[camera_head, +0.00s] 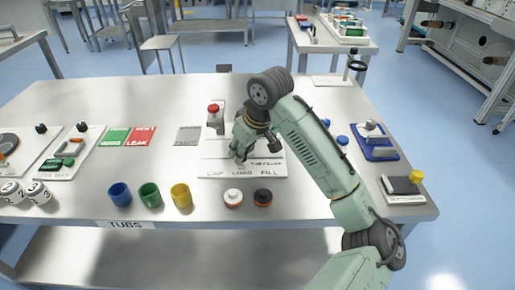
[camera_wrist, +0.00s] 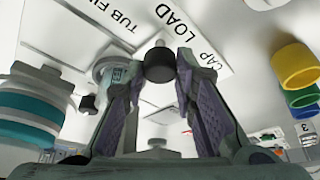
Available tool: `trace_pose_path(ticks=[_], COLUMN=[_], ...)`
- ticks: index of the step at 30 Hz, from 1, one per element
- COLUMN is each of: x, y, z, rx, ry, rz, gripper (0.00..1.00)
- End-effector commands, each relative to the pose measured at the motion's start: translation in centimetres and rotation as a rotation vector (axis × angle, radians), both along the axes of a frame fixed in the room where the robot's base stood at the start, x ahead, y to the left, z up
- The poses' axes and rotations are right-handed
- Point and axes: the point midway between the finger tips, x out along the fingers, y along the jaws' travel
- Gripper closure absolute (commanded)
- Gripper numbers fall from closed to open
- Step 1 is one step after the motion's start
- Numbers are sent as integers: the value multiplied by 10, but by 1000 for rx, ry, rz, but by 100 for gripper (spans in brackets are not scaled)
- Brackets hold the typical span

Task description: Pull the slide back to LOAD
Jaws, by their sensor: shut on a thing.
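The tub filler is a white plate (camera_head: 215,163) on the table, lettered CAP, LOAD and FILL along its front edge. In the wrist view, the LOAD lettering (camera_wrist: 172,22) is beside a black round knob (camera_wrist: 159,66) on a short light stem. My gripper (camera_head: 240,155) is over the middle of the plate, pointing down. In the wrist view, my gripper (camera_wrist: 158,70) has its two fingertips on either side of the knob, shut on it. My arm and fingers hide the knob and slide in the head view, so the slide's exact position is unclear.
A red-topped post (camera_head: 214,113) stands at the plate's back left. Blue (camera_head: 120,195), green (camera_head: 149,196) and yellow (camera_head: 181,196) tubs stand at the front left. A white-topped piece (camera_head: 233,198) and a black-topped piece (camera_head: 263,198) stand before the plate.

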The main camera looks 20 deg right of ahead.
Motion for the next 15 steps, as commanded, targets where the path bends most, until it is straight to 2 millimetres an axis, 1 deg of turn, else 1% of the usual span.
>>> trace_pose_path(ticks=[8,9,15], x=[0,0,0], y=[0,-1,-1], z=[0,0,0], rx=[1,0,-1], ry=[-1,-1,0], rz=[-4,-4,-4], gripper=[100,72,59])
